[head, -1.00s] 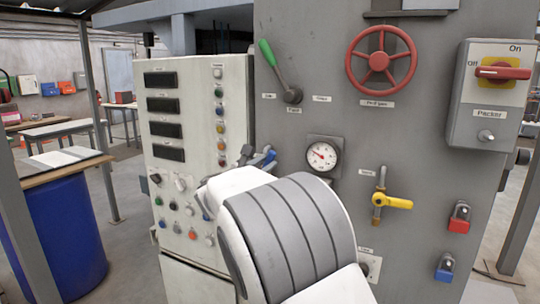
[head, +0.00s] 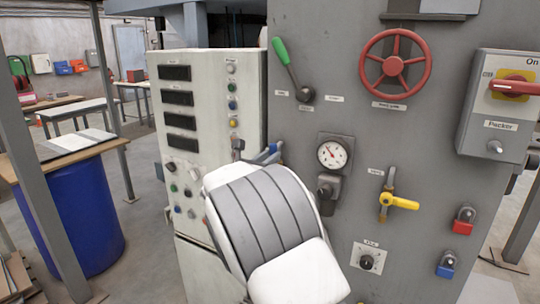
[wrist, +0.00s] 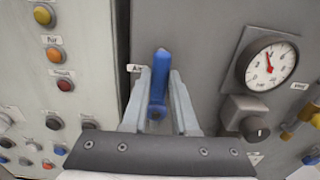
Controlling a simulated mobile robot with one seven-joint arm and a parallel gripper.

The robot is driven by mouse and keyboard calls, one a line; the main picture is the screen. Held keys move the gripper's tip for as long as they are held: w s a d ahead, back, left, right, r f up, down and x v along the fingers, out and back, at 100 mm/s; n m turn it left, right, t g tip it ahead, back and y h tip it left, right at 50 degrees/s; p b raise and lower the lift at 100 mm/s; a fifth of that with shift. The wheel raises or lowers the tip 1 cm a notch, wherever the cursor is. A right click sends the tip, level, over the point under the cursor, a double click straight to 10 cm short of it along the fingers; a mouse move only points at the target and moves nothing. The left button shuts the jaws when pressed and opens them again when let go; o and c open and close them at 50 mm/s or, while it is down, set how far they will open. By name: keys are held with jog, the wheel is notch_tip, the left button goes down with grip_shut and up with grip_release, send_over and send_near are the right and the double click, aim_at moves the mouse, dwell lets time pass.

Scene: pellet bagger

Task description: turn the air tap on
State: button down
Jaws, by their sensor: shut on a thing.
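The air tap has a blue lever handle (wrist: 158,78), which stands upright in the middle of the wrist view. A label beginning with "A" sits just left of it, partly hidden by a finger. My gripper (wrist: 159,92) has one finger on each side of the handle and is shut on it. My gripper (head: 256,155) is there mostly hidden behind my white and grey arm. The tap's body is hidden in both views.
A pressure gauge (head: 332,154) with a dark knob (head: 328,187) below it is right of the handle. A yellow-handled valve (head: 398,201) is farther right. A white panel of buttons (head: 232,95) stands close on the left. A green lever (head: 284,55) and red handwheel (head: 395,60) are above.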

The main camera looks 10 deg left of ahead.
jog(key=c, duration=0.7)
grip_release()
jog(key=shift+s+a, duration=0.1)
jog(key=b+v, duration=0.2)
jog(key=v, duration=1.5)
jog(key=shift+s, duration=0.1)
